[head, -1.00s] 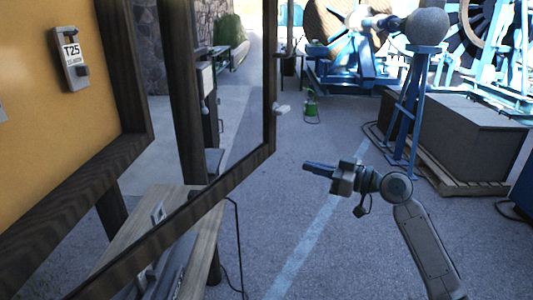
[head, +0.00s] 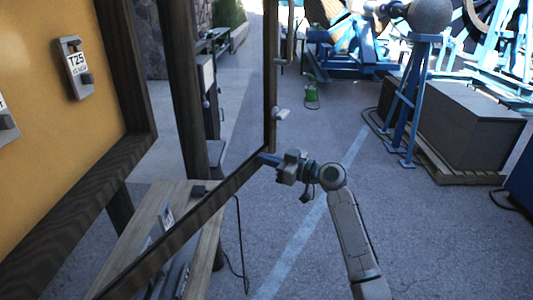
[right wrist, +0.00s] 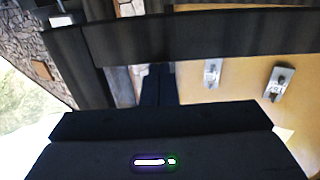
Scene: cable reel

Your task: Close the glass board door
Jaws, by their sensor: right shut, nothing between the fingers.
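The glass board door (head: 202,212) stands swung open from the board, its dark wooden frame around clear glass. A small pale handle (head: 282,114) sticks out from its free upright edge. The yellow board (head: 45,110) in its dark frame is at the left and also shows in the right wrist view (right wrist: 235,88). My right gripper (head: 262,158) is shut and empty. Its fingertips are at the door's lower free corner; I cannot tell whether they touch. In the right wrist view, the dark fingers (right wrist: 158,84) reach toward a dark frame bar. My left gripper is out of view.
A tag holder marked T25 (head: 74,68) hangs on the board. A wooden bench (head: 150,225) stands below the door. A grey box (head: 465,130) on a pallet and a blue stand (head: 408,95) are at the right. The paved floor between is clear.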

